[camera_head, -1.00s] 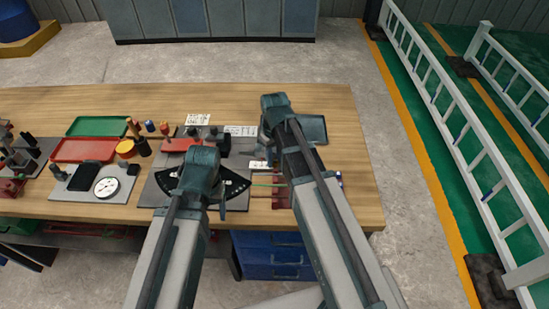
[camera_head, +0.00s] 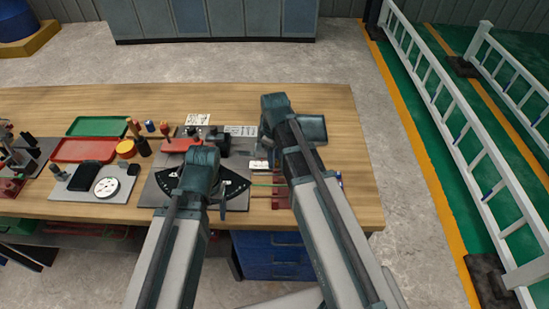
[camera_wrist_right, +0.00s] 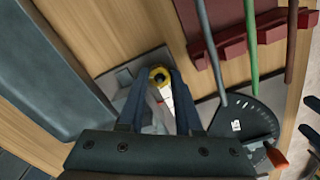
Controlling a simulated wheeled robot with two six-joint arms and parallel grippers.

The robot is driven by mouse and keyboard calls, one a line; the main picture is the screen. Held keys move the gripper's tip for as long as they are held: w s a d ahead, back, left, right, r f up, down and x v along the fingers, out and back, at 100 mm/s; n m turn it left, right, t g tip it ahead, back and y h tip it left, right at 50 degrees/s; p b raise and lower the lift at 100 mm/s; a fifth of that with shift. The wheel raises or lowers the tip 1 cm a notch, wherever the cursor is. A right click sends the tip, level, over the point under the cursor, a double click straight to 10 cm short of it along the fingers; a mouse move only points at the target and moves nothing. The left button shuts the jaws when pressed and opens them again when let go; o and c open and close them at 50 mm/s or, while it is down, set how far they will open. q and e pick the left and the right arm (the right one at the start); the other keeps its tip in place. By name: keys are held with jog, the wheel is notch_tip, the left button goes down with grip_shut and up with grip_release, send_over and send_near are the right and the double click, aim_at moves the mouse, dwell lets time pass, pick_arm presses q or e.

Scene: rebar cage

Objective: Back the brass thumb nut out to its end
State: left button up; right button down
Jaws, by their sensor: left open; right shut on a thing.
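The brass thumb nut (camera_wrist_right: 159,75) shows in the right wrist view as a yellow ring with a dark centre, over a grey plate. My right gripper (camera_wrist_right: 160,84) is shut on it, one dark blue finger on each side. A pale, partly hidden piece lies between the fingers. In the head view my right arm covers the nut and the fingertips. My left gripper (camera_head: 222,204) is open, low over the front of the grey base plate. Its wrist hides most of it, and I see nothing held.
A black dial plate with white marks (camera_head: 236,186) lies close to my left wrist. Grey, green and red rods rest on a dark red rack (camera_wrist_right: 235,50) beside my right gripper. Red tray (camera_head: 84,150) and green tray (camera_head: 97,126) stand left. The table's front edge is near.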

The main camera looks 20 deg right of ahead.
jog(key=c, duration=0.6)
grip_release()
pick_arm(q)
jog(key=shift+r, duration=0.15)
pick_arm(e)
jog(key=shift+r, duration=0.15)
pick_arm(q)
notch_tip(320, 180, up, 14)
jog(key=p, duration=1.3)
jog(key=shift+f+p, duration=0.25)
jog(key=shift+p, duration=0.15)
pick_arm(e)
notch_tip(320, 180, up, 14)
jog(key=shift+f, duration=0.25)
